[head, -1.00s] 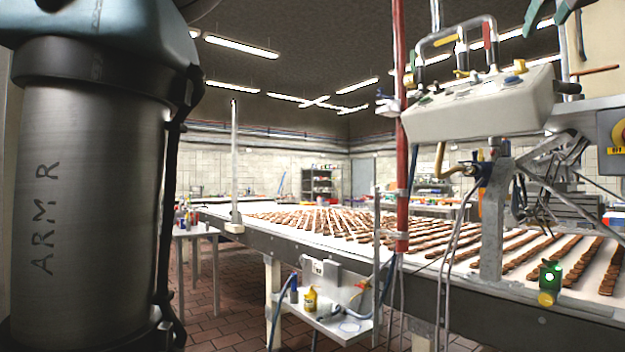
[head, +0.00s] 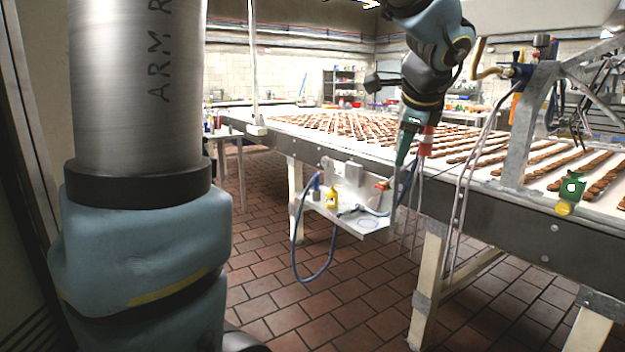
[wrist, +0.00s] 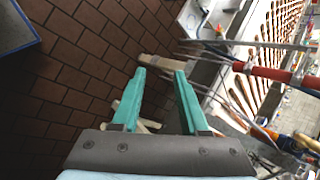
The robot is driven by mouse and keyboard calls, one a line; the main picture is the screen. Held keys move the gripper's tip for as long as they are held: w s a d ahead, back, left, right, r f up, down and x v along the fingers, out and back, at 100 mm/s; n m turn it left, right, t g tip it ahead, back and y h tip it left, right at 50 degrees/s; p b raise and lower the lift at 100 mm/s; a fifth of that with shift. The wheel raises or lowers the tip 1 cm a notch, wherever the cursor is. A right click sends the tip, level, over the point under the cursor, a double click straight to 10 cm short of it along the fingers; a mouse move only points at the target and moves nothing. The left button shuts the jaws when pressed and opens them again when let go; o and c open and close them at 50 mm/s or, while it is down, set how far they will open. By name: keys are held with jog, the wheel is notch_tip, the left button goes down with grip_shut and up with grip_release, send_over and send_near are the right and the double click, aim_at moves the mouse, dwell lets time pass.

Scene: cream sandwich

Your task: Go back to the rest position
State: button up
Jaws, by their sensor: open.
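My gripper (head: 402,150) hangs from my blue-grey arm in the upper middle of the head view, over the near edge of the conveyor table (head: 460,205). In the wrist view its two teal fingers (wrist: 160,75) stand apart with nothing between them. Beyond them are brown floor tiles and the table's side. A red pole (wrist: 290,78) runs to the right of the fingers in the wrist view. The pole's lower end (head: 427,140) shows close beside the gripper in the head view.
Rows of brown biscuits (head: 330,125) lie on the white belt. A small side shelf (head: 350,215) holds a yellow bottle (head: 331,199), with a blue hose looping below. A metal post (head: 528,125) stands at the right. The tiled floor (head: 270,260) before the table is open.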

jog(key=s+a+f+n+g, duration=0.3)
jog(key=s+a+f+n, duration=0.2)
jog(key=a+f+n, duration=0.5)
jog(key=s+a+f+n+g+p, duration=0.1)
jog(key=s+a+f+n+g, duration=0.2)
jog(key=a+f+n, duration=0.6)
jog(key=s+a+n, duration=0.1)
jog(key=a+n, duration=0.1)
jog(key=a, duration=0.3)
jog(key=shift+s+a+f, duration=0.3)
jog(key=shift+s+f, duration=0.05)
jog(key=shift+f, duration=0.05)
